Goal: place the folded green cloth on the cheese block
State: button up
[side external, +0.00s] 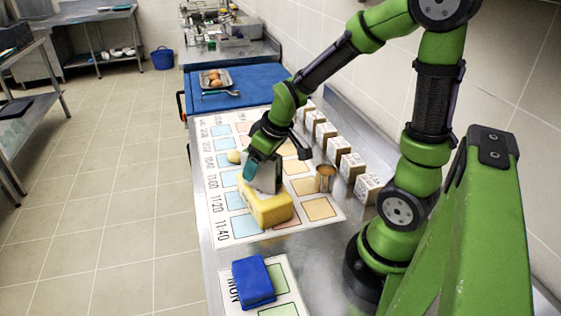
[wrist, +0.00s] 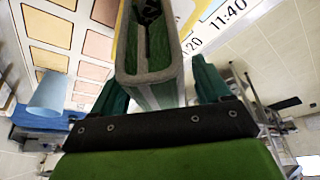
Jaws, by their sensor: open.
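The yellow cheese block (side external: 266,207) lies on the printed mat in the side view. A grey-green folded cloth (side external: 264,181) stands upright on or just over its top; the contact is hard to see. My gripper (side external: 261,170) is directly above the cheese, pointing down around the cloth. In the wrist view the cloth (wrist: 150,85) shows as a folded loop with green sides, a grey edge and a dark hollow. The gripper's teal fingers (wrist: 160,88) stand open on either side of it. A strip of yellow cheese (wrist: 121,28) shows behind the cloth.
A pale ball (side external: 234,156) lies left of the gripper. A blue board (side external: 258,91) with a tray of eggs (side external: 215,79) is behind.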

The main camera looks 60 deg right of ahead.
jog(key=v, duration=0.8)
jog(key=shift+w, duration=0.1)
